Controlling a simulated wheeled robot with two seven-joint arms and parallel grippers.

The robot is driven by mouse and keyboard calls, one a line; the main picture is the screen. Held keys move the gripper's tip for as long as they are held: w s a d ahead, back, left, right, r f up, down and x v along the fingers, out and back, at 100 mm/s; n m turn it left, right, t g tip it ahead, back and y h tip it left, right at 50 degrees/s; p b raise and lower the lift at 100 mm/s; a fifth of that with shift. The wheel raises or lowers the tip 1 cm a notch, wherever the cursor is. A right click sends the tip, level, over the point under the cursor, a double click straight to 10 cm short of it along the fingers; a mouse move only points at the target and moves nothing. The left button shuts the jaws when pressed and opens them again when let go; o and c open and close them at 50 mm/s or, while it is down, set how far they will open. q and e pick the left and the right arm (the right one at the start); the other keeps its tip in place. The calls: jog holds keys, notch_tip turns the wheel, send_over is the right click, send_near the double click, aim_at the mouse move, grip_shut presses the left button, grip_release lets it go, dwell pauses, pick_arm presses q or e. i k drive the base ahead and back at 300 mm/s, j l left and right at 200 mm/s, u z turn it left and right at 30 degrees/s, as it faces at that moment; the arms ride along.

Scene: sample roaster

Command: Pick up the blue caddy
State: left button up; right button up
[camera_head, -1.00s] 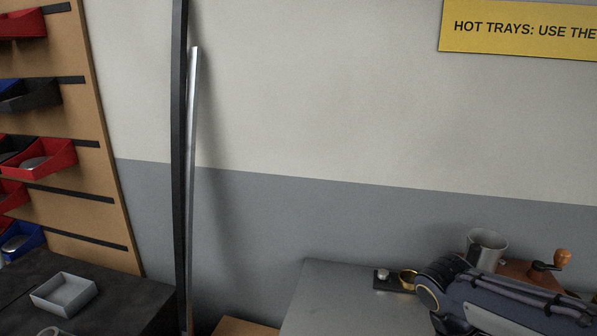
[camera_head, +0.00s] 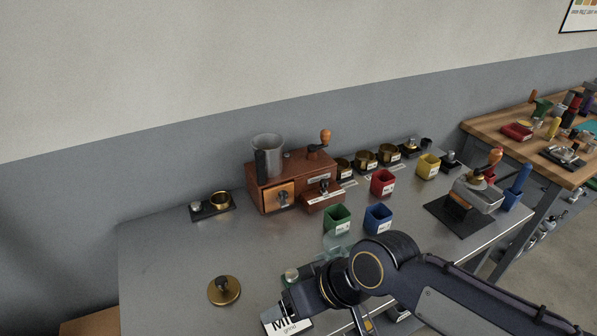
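The blue caddy (camera_head: 378,218) is a small open square cup with a white label. It stands upright on the grey metal table, right of a green caddy (camera_head: 337,218) and in front of a red caddy (camera_head: 383,182). My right arm comes in from the right, and its dark wrist and gripper (camera_head: 318,293) are over the near part of the table, in front of the blue caddy and apart from it. The fingertips cannot be made out, so the opening is unclear. My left gripper is not in view.
A wooden grinder box (camera_head: 290,183) with a metal cup stands behind. A yellow caddy (camera_head: 428,166) and a scale (camera_head: 460,215) are to the right. A brass lid (camera_head: 224,290) lies at the left front. The table's left part is mostly clear.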

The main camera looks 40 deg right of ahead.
aim_at(378, 216)
jog(key=k+l+z, duration=0.1)
jog(key=l+z, duration=0.2)
jog(key=z, duration=0.15)
jog(key=k+l+z, duration=0.1)
jog(key=l+z, duration=0.2)
jog(key=z, duration=0.2)
jog(key=l+z, duration=0.45)
jog(key=j, duration=0.1)
